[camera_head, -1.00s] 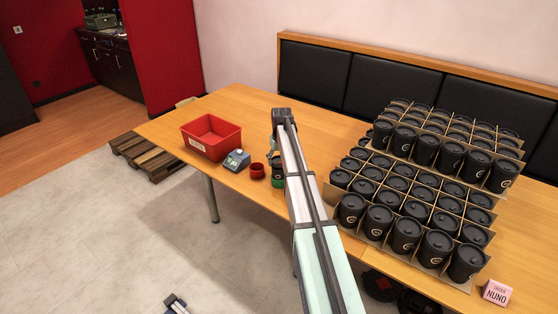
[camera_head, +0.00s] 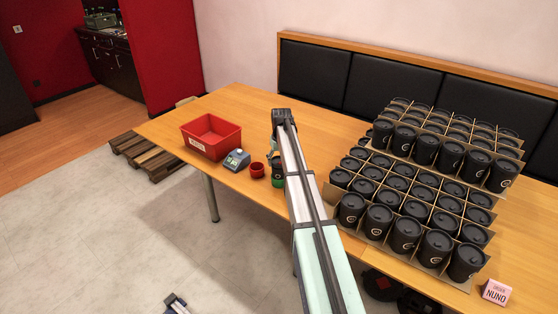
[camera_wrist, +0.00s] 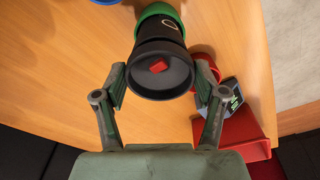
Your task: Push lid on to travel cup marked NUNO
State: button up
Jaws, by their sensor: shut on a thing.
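In the wrist view a black travel cup (camera_wrist: 156,30) stands in a green ring-like base (camera_wrist: 158,10), seen from above at a slant. A pale mark shows on its side, but I cannot read it. At its near end is a dark round lid (camera_wrist: 142,80) with a red tab in the middle. My gripper (camera_wrist: 161,86) has one finger on each side of the lid and is shut on it. How firmly the lid is seated on the cup cannot be told. In the head view the green base (camera_head: 277,181) shows partly beside my arm, which hides most of the cup.
A red bin (camera_head: 211,137), a blue-grey device (camera_head: 237,160) and a small red cup-like holder (camera_head: 257,170) stand left of my arm. Dividers with many black lidded cups (camera_head: 407,232) fill the right side. A pink NUNO sign (camera_head: 496,293) stands at the front right.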

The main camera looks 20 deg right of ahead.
jog(key=o, duration=1.1)
jog(key=shift+c, duration=0.2)
jog(key=shift+r, duration=0.15)
jog(key=shift+r+p, duration=1.7)
jog(key=shift+r, duration=1.65)
